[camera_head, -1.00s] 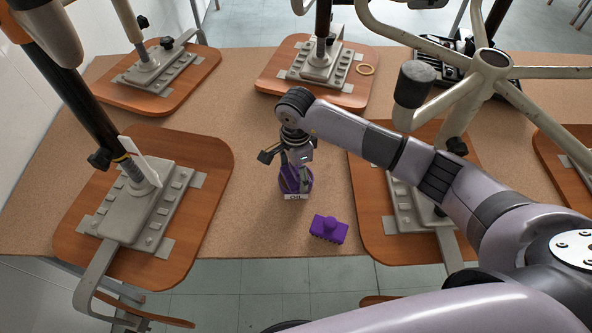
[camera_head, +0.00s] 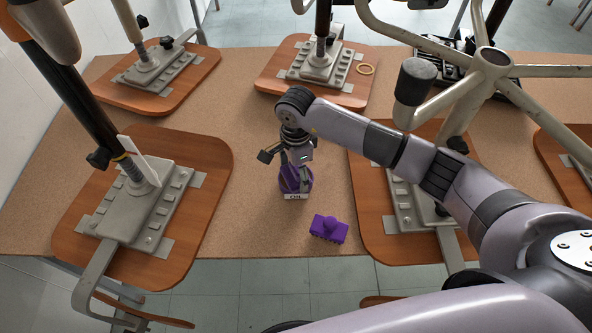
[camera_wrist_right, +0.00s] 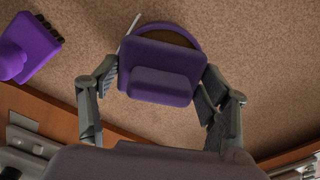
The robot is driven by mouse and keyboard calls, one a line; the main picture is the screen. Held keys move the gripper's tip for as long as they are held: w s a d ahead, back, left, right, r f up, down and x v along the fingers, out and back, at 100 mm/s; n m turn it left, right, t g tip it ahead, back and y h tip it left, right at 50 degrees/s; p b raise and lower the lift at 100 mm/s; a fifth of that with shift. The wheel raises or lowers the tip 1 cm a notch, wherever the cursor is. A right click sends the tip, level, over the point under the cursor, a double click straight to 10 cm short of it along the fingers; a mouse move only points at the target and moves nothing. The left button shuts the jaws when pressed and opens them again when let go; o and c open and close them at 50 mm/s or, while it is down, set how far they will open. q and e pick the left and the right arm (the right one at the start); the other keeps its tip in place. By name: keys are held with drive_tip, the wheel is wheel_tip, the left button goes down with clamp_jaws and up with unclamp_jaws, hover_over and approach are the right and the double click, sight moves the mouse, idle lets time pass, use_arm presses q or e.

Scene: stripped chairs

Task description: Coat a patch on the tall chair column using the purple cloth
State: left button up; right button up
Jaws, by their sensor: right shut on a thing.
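Which column the task means is not clear. My left gripper is not in view.
A purple brush (camera_head: 328,229) with dark bristles lies near the board's front edge, also in the right wrist view (camera_wrist_right: 30,50). Upturned chair seats with columns stand around; a chair star base (camera_head: 490,65) hangs at upper right.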

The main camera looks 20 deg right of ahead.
drive_tip(key=shift+s, duration=0.1)
idle(0.5)
drive_tip(key=shift+r+p, duration=1.95)
drive_tip(key=shift+r, duration=1.5)
drive_tip(key=shift+w+d+r, duration=0.1)
drive_tip(key=shift+w+r, duration=0.1)
drive_tip(key=shift+w, duration=0.1)
drive_tip(key=shift+f, duration=0.1)
